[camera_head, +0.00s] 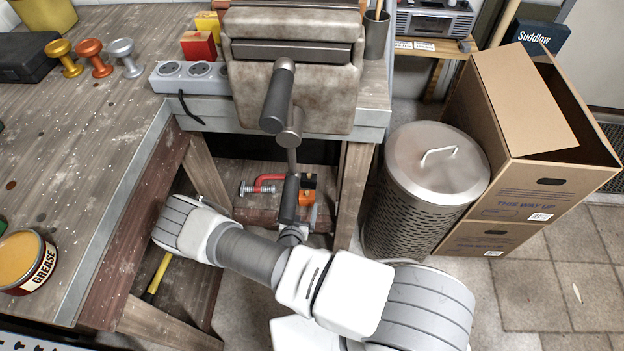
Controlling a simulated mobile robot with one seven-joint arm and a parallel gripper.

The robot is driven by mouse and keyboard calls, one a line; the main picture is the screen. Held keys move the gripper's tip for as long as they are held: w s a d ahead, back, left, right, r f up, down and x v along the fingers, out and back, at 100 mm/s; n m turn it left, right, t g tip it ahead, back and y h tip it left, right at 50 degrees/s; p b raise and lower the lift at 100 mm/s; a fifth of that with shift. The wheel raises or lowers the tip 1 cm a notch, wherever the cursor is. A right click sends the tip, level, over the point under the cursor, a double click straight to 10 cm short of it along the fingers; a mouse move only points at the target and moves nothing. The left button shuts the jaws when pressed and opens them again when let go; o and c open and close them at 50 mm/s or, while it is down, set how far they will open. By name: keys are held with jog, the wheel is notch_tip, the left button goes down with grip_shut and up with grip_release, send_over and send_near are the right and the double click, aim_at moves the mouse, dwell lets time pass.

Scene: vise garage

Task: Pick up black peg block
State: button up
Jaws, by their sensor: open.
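I cannot pick out a black peg block with certainty. A small black piece (308,181) shows beside the red clamp on the low shelf under the vise, but it is too small and partly covered to name. My arm reaches from the lower right across the picture to the left, in front of the workbench legs. Its white and grey links hide part of the low shelf. I cannot make out my gripper's fingertips or anything held in them.
The vise (300,95) overhangs the workbench's (90,130) front edge. Gold, orange and silver knobs, red (198,46) and yellow blocks, a power strip (190,77) and a grease tin (25,262) are on the bench. A metal bin (425,185) and cardboard boxes (530,150) stand right.

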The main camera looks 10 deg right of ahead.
jog(key=b, duration=0.4)
send_near(309, 178)
jog(key=x, duration=0.4)
jog(key=shift+w+f, duration=0.15)
jog(key=b+x, duration=0.2)
jog(key=x, duration=0.2)
jog(key=shift+f+b, duration=0.2)
jog(key=shift+b, duration=0.1)
jog(key=shift+w+d, duration=0.2)
jog(key=shift+w, duration=0.25)
jog(key=c, duration=1.4)
